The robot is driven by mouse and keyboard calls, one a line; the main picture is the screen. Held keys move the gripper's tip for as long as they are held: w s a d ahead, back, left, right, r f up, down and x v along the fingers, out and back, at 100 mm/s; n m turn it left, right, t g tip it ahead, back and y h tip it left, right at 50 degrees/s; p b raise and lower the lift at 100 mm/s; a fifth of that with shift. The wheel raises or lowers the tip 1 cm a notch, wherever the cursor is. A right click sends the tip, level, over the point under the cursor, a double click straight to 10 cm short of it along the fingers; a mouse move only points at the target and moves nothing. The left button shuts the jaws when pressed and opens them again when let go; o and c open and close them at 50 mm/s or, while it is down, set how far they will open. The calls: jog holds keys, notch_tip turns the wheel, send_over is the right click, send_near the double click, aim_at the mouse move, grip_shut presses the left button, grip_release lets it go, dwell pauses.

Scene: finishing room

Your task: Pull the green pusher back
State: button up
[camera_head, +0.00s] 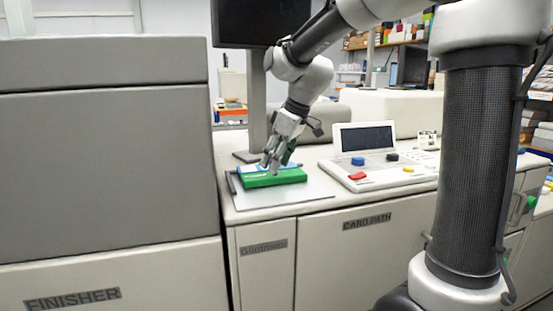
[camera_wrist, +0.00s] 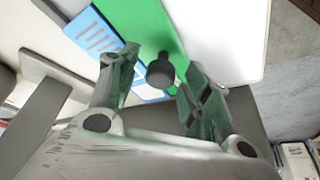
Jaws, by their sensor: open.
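The green pusher (camera_head: 276,179) is a long green block on a pale flat plate (camera_head: 312,191) on the counter. In the wrist view the pusher (camera_wrist: 137,22) runs from the top edge toward a dark round knob (camera_wrist: 160,73), which appears to be at its end. My gripper (camera_head: 271,164) points down at the pusher, close above it. In the wrist view my gripper (camera_wrist: 158,86) is open, with one finger on each side of the knob. Contact between fingers and knob cannot be told.
A blue-and-white card (camera_wrist: 92,38) lies beside the pusher. A console with a screen (camera_head: 366,137) and coloured buttons stands to the right. A monitor post (camera_head: 257,105) rises behind the plate. The tall finisher cabinet (camera_head: 105,160) stands at left.

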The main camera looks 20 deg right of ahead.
grip_shut()
jog(key=s, duration=0.7)
jog(key=shift+s+r, duration=0.1)
jog(key=shift+s, duration=0.35)
grip_release()
jog(key=shift+s, duration=0.1)
